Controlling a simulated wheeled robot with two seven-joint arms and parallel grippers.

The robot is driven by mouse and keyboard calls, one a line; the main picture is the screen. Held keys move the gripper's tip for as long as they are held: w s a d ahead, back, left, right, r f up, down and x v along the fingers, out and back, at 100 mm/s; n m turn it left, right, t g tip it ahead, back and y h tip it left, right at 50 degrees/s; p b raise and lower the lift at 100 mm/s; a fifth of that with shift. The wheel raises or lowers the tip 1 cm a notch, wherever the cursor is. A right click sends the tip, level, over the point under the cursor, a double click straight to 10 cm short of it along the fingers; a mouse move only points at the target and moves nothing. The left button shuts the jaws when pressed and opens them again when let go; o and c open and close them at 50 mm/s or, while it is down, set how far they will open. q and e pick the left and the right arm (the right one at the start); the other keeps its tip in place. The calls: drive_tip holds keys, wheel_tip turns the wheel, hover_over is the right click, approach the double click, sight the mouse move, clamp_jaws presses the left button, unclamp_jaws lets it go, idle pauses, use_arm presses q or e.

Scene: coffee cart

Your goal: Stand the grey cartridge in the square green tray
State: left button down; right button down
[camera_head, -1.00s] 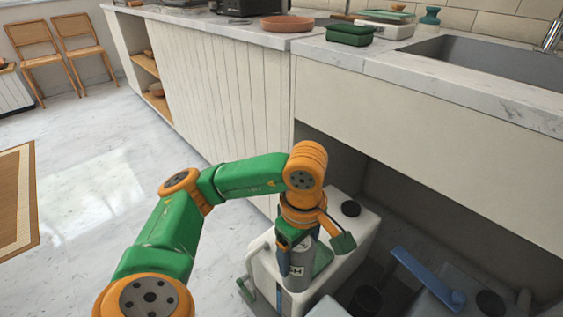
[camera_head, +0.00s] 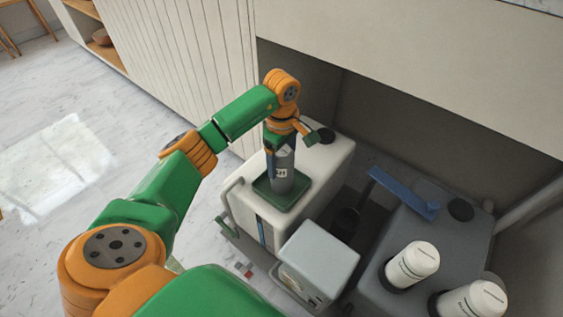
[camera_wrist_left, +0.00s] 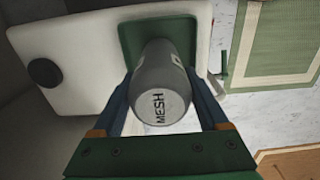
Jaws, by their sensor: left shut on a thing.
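The grey cartridge (camera_head: 283,172) is upright in my left gripper (camera_head: 281,150), which is shut around its upper part. Its lower end appears inside the square green tray (camera_head: 267,201). Whether it rests on the tray floor or hangs just above cannot be told. The tray lies on top of a white tank (camera_head: 327,165). In the left wrist view the cartridge (camera_wrist_left: 160,88), marked MESH, sits between both fingers and hides part of the tray (camera_wrist_left: 131,42). My right gripper is not in view.
A small light-grey box (camera_head: 322,256) stands in front of the white tank. To the right, a dark grey tank (camera_head: 425,225) has a blue lever (camera_head: 403,193) and white cartridges (camera_head: 415,262). The cabinet front (camera_head: 400,70) overhangs behind. Floor is clear at left.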

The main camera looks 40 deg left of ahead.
use_arm(q)
drive_tip(key=shift+f, duration=0.15)
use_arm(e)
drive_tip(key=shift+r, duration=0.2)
use_arm(q)
drive_tip(key=shift+f, duration=0.1)
unclamp_jaws()
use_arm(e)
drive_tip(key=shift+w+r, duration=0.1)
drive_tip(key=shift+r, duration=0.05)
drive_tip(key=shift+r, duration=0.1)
use_arm(q)
wheel_tip(320, 180, up, 12)
drive_tip(key=p, duration=0.4)
drive_tip(key=shift+f, duration=0.25)
drive_tip(key=shift+r, duration=0.45)
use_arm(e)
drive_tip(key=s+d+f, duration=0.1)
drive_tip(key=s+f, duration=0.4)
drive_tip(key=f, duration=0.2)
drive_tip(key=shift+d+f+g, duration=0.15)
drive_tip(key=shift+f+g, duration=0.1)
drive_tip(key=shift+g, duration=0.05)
